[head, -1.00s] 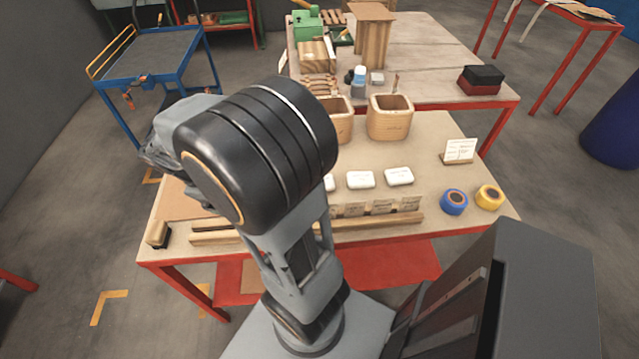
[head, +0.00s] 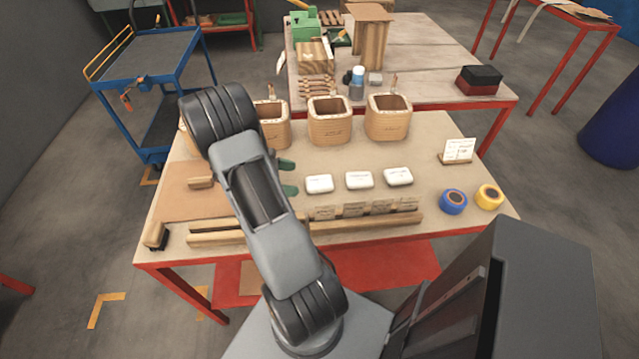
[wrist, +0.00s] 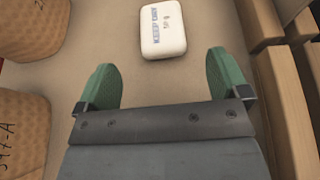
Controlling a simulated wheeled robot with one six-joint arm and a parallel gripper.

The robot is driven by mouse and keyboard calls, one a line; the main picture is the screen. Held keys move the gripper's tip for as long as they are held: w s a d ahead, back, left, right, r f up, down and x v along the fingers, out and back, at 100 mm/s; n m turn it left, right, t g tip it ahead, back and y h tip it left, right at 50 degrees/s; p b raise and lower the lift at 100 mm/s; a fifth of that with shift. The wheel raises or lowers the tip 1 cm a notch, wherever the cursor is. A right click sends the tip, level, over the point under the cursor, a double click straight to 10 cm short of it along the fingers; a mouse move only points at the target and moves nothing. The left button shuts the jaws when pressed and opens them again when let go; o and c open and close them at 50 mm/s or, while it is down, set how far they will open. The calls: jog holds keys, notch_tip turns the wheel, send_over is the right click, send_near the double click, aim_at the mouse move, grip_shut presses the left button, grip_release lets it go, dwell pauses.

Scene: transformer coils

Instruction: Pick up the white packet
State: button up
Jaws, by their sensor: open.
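Several white packets lie in a row on the table: the left one (head: 319,184), the middle one (head: 359,180) and the right one (head: 398,176). In the wrist view one white packet (wrist: 163,31) with dark lettering lies flat ahead of the fingertips, roughly in line with the gap. My gripper (wrist: 160,85) has its green fingers spread with nothing between them. In the head view its green fingertips (head: 288,177) are just left of the left packet, apart from it. My arm hides part of the gripper in the head view.
Wooden pots (head: 329,121) stand behind the packets. Small brown blocks (head: 354,210) and wooden rails (head: 375,222) lie in front. A blue tape roll (head: 453,201), a yellow one (head: 489,197) and a card (head: 459,150) are at the right.

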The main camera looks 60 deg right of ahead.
aim_at(314, 182)
jog(key=shift+p+x, duration=0.4)
jog(key=shift+x, duration=3.25)
jog(key=shift+a, duration=0.15)
jog(key=c, duration=1)
